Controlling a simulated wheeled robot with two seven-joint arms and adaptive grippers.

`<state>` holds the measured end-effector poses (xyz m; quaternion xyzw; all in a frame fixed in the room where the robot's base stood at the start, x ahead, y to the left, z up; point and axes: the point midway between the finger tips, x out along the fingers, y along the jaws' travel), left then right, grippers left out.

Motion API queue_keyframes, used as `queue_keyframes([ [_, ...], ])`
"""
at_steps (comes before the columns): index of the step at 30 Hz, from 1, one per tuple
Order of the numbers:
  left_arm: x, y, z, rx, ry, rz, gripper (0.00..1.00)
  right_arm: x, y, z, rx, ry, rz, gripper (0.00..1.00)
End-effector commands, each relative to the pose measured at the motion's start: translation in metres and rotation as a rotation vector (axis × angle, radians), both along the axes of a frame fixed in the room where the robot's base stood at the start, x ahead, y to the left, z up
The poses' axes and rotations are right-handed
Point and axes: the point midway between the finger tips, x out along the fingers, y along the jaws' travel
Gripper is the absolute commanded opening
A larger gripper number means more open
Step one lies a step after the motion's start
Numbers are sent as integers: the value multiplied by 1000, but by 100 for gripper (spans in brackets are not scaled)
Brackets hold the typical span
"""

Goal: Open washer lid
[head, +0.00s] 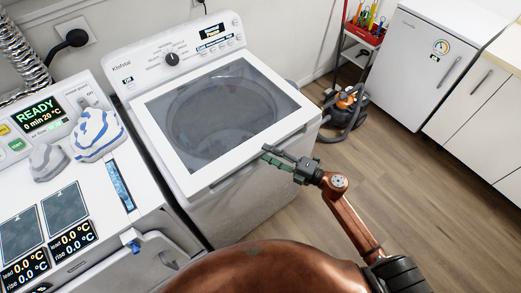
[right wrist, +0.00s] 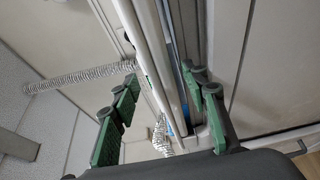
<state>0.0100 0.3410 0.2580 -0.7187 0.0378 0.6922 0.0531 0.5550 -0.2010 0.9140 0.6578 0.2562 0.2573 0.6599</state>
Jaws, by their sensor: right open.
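The white top-loading washer (head: 250,205) stands in the middle of the head view. Its lid (head: 184,160), a white frame around a dark see-through window, lies shut on top. My right gripper (head: 268,158) is at the lid's front edge, toward the right corner, with its green-padded fingers pointing left. In the right wrist view my right gripper (right wrist: 160,105) is open, and the white lid edge (right wrist: 148,50) runs between its spread fingers. I cannot tell whether a finger touches the lid. My left gripper is not in view.
A vacuum cleaner (head: 347,103) is right of the washer. A small white fridge (head: 425,65) stands farther back. Wooden floor at right is clear.

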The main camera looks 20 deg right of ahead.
Motion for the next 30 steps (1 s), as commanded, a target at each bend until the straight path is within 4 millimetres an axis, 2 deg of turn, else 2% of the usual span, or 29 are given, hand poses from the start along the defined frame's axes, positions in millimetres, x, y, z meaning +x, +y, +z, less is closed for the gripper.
queue_keyframes([
  [6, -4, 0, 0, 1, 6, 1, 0, 22, 20, 0, 3, 1, -2, 41],
  [18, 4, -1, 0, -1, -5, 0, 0, 29, 26, -1, 2, 2, -2, 41],
  [30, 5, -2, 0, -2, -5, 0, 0, 29, 26, -1, 2, 3, -2, 14],
])
